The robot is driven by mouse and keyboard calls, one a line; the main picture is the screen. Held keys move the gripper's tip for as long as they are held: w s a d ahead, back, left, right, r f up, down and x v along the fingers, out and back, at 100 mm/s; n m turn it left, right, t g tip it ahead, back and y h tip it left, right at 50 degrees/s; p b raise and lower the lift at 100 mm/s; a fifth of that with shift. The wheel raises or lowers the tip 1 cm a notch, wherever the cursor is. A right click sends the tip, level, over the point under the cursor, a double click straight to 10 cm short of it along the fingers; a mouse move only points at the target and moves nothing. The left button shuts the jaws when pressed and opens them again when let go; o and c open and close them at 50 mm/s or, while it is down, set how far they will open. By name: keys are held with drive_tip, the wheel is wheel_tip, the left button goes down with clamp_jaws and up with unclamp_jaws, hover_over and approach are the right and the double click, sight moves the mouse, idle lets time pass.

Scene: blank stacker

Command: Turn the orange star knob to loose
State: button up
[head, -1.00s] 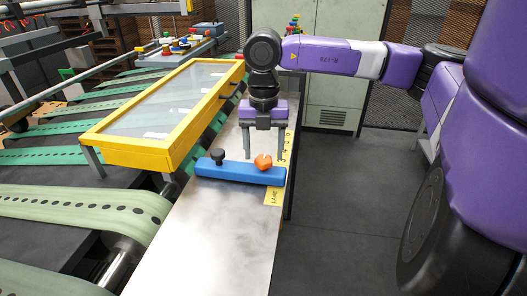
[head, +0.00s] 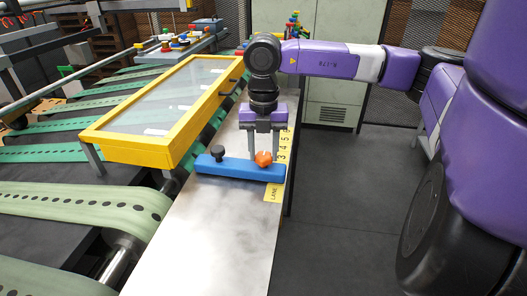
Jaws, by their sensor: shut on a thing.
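The orange star knob (head: 264,159) sits on the right part of a blue bar (head: 240,170) that lies across the steel table. My gripper (head: 264,152) points straight down over the knob, with one finger at its left and one at its right. It is shut on the orange star knob. The fingers partly hide the knob's sides, and I cannot tell how far it is turned. A black knob (head: 217,153) stands upright on the left part of the same bar, apart from my gripper.
A yellow-framed clear cover (head: 165,152) stands left of the steel table (head: 215,235), over green belts (head: 85,204). A yellow number strip and LANE label (head: 272,195) run by the table's right edge. The table front is bare. Grey floor is clear at right.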

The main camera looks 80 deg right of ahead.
drive_tip(key=shift+f, duration=0.1)
drive_tip(key=n+b, duration=0.1)
drive_tip(key=b, duration=0.1)
drive_tip(key=n+b, duration=0.1)
drive_tip(key=b, duration=0.1)
drive_tip(key=shift+f+n+b, duration=0.25)
drive_tip(key=shift+n+b, duration=0.05)
drive_tip(key=shift+n, duration=0.1)
drive_tip(key=n+b, duration=0.5)
drive_tip(key=b, duration=0.1)
drive_tip(key=shift+r, duration=0.15)
drive_tip(key=n+b, duration=0.2)
drive_tip(key=n, duration=0.3)
drive_tip(key=shift+r+b, duration=0.1)
drive_tip(key=shift+b, duration=0.3)
drive_tip(key=n+b, duration=0.1)
drive_tip(key=n, duration=0.3)
drive_tip(key=shift+r+n+b, duration=0.1)
drive_tip(key=shift+n+b, duration=0.3)
drive_tip(key=shift+n, duration=0.3)
drive_tip(key=o, duration=1.4)
drive_tip(key=shift+c, duration=0.2)
